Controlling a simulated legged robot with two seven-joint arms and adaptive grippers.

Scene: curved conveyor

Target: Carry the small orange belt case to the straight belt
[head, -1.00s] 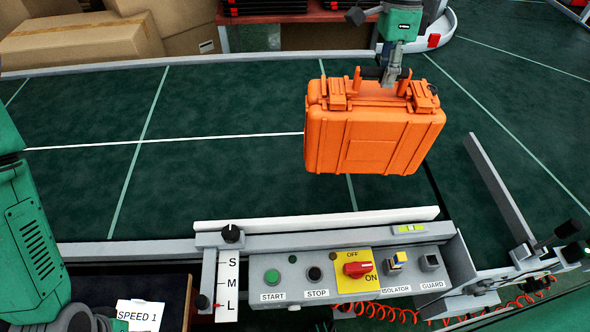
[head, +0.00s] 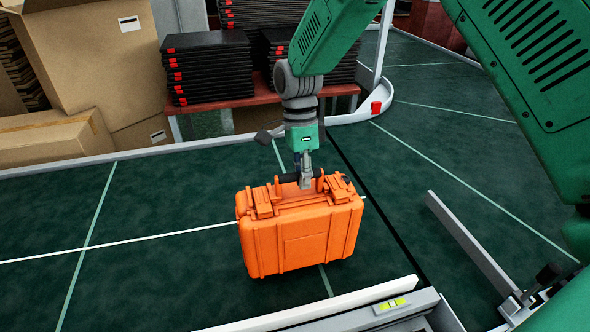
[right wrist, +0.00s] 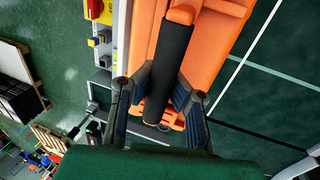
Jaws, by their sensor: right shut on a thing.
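The orange case (head: 300,240) is upright with its handle on top. It is over the straight green belt (head: 150,270), just left of the dark seam. I cannot tell whether its base touches the belt. My right gripper (head: 305,178) comes down from above and is shut on the case's dark handle. In the right wrist view, the fingers (right wrist: 157,100) are around the black handle (right wrist: 170,65), and part of the orange body (right wrist: 222,25) shows. My left gripper is not in view.
The curved belt (head: 430,120) lies right of the seam. A white guide rail (head: 310,305) runs along the near edge, and a grey bar (head: 470,240) stands at right. Cardboard boxes (head: 80,60) and stacked black trays (head: 208,68) stand behind. The belt left of the case is clear.

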